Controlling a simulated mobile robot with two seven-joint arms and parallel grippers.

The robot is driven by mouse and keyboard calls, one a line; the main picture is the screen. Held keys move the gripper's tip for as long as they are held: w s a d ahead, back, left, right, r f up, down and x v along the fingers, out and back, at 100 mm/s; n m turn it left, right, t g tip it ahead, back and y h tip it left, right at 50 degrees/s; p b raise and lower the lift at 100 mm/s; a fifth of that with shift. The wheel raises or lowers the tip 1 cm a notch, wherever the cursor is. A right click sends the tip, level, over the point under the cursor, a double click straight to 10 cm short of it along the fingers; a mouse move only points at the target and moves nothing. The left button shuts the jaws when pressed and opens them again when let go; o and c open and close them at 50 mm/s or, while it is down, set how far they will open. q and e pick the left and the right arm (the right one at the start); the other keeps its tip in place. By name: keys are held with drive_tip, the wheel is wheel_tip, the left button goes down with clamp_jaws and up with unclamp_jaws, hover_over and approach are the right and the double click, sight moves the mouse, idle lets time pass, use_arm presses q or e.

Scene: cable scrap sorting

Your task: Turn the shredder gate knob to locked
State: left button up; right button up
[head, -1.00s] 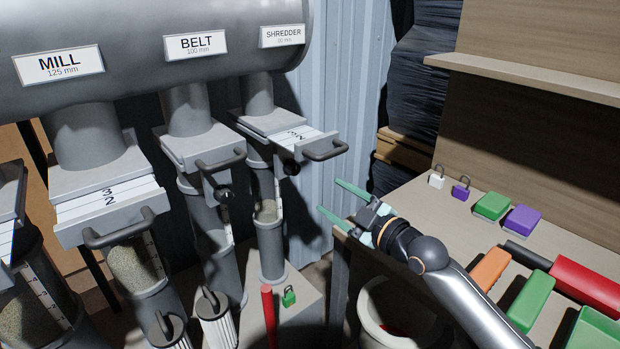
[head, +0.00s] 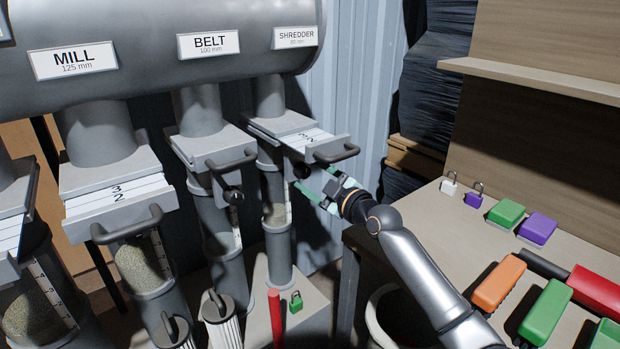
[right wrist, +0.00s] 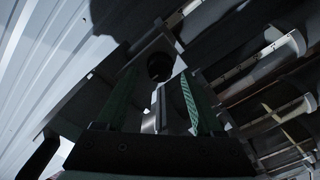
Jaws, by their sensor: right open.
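The shredder gate (head: 308,138) sits under the pipe labelled SHREDDER (head: 297,37), with its dark handle (head: 333,153) at the front. The round black gate knob (head: 301,170) is below the gate plate, left of the handle. My right gripper (head: 312,187) is open and empty, with its green fingers just to the right of and below the knob. In the right wrist view the knob (right wrist: 160,66) shows dark and round ahead of the spread fingers (right wrist: 160,100), apart from them as far as I can see. The knob's marking is too dark to read. My left gripper is not in view.
The belt gate (head: 212,150) and mill gate (head: 115,195) stand to the left. A workbench (head: 425,225) at right carries padlocks and coloured blocks. Corrugated wall (head: 355,90) lies behind.

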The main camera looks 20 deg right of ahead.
drive_tip(key=shift+w+a, duration=0.2)
drive_tip(key=shift+w, duration=0.15)
clamp_jaws()
idle(0.4)
